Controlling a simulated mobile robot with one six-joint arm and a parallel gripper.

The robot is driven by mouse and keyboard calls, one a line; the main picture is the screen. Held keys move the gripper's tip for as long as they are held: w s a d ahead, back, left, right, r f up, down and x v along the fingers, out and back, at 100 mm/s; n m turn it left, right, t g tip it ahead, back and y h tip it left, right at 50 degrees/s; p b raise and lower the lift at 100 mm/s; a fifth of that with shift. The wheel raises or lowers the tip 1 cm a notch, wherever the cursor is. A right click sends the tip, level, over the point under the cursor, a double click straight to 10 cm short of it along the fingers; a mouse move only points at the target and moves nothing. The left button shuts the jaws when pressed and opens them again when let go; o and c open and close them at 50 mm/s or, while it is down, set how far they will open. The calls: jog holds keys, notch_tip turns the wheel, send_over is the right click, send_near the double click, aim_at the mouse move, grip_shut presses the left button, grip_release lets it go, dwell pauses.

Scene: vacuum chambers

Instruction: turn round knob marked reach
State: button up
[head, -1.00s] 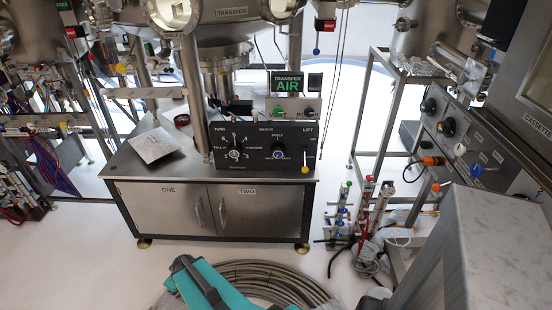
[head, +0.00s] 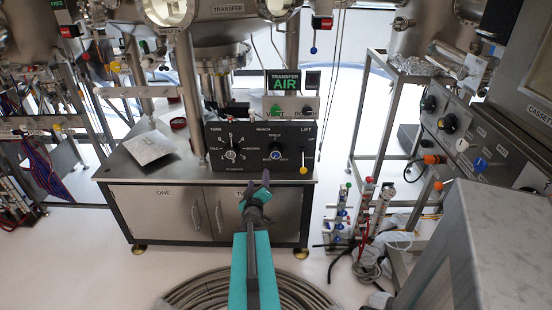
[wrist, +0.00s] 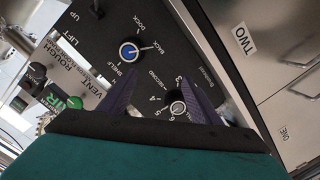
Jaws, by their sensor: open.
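The REACH knob (head: 276,152) is a round knob with a blue centre on the black control panel, right of the larger TURN knob (head: 232,155). In the wrist view the REACH knob (wrist: 129,52) is upper left, with SHELF, DOCK and BACK printed around it. The TURN knob (wrist: 177,107) shows there between my fingers, beyond them. My gripper (head: 256,188) is in front of the panel, below and slightly left of the REACH knob in the head view. Its two purple fingers (wrist: 160,84) are apart and empty, touching neither knob as far as I can see.
A LIFT lever with a yellow ball (head: 303,170) hangs at the panel's right. Green and black buttons (head: 292,109) sit above. The cabinet doors (head: 160,210) are below. A coiled hose (head: 200,290) lies on the floor under my arm.

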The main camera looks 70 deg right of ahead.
jog(key=shift+m+g+h, duration=0.4)
jog(key=shift+g+h, duration=0.2)
jog(key=shift+h, duration=0.1)
jog(key=s+r, duration=0.1)
jog(key=s+d+r, duration=0.1)
jog(key=s, duration=0.1)
jog(key=s+d, duration=0.1)
jog(key=shift+s+d+r, duration=0.2)
jog(key=shift+s+r, duration=0.1)
jog(key=shift+r, duration=0.1)
jog(key=shift+w+d+b, duration=0.1)
jog(key=shift+d+b, duration=0.05)
jog(key=shift+b, duration=0.15)
